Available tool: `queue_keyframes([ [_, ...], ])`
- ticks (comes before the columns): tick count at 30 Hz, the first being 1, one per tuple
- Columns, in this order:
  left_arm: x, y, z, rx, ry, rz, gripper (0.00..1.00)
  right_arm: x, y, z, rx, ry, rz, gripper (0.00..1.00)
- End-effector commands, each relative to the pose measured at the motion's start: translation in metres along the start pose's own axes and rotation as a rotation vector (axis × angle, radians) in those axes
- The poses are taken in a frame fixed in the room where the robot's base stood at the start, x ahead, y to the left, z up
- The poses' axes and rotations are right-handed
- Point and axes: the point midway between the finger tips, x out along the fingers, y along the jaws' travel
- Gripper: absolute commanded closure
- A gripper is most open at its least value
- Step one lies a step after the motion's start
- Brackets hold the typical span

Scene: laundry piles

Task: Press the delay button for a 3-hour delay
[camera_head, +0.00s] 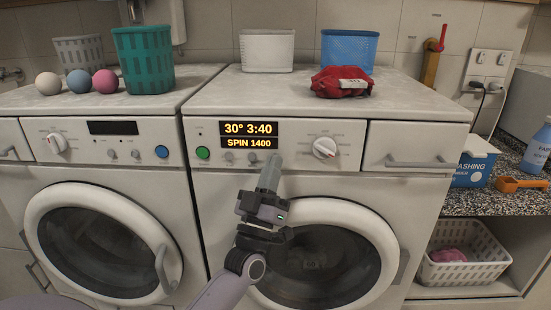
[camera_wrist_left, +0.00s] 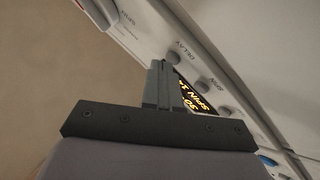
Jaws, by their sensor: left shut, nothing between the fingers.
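The right-hand washing machine (camera_head: 200,180) has a lit display (camera_head: 249,135) reading "30° 3:40" and "SPIN 1400". In the left wrist view the delay button (camera_wrist_left: 172,57) is a small round grey knob beside the label "DELAY". My left gripper (camera_head: 273,160) is shut and empty, its fingers pointing up at the panel just below and right of the display. In the left wrist view its fingertips (camera_wrist_left: 160,65) are right by the delay button; I cannot tell whether they touch. In the head view the gripper hides that button. My right gripper is not in view.
More small buttons (camera_head: 228,155) sit left of the gripper, with a green button (camera_head: 203,153) farther left and a round dial (camera_head: 325,148) to the right. A second washer (camera_head: 90,165) stands at left. Baskets and a red cloth (camera_head: 342,82) lie on top.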

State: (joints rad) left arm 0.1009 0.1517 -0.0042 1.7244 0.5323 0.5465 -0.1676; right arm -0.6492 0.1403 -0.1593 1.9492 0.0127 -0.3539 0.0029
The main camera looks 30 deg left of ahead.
Motion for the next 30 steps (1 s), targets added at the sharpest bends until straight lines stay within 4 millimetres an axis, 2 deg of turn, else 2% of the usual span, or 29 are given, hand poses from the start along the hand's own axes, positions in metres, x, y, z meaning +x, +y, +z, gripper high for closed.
queue_keyframes([
  [17, 0.001, -0.001, 0.001, 0.000, -0.002, 0.000, 1.00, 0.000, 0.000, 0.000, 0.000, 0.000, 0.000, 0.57],
  [30, -0.010, 0.007, -0.006, 0.000, -0.001, 0.000, 1.00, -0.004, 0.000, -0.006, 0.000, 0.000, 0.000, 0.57],
])
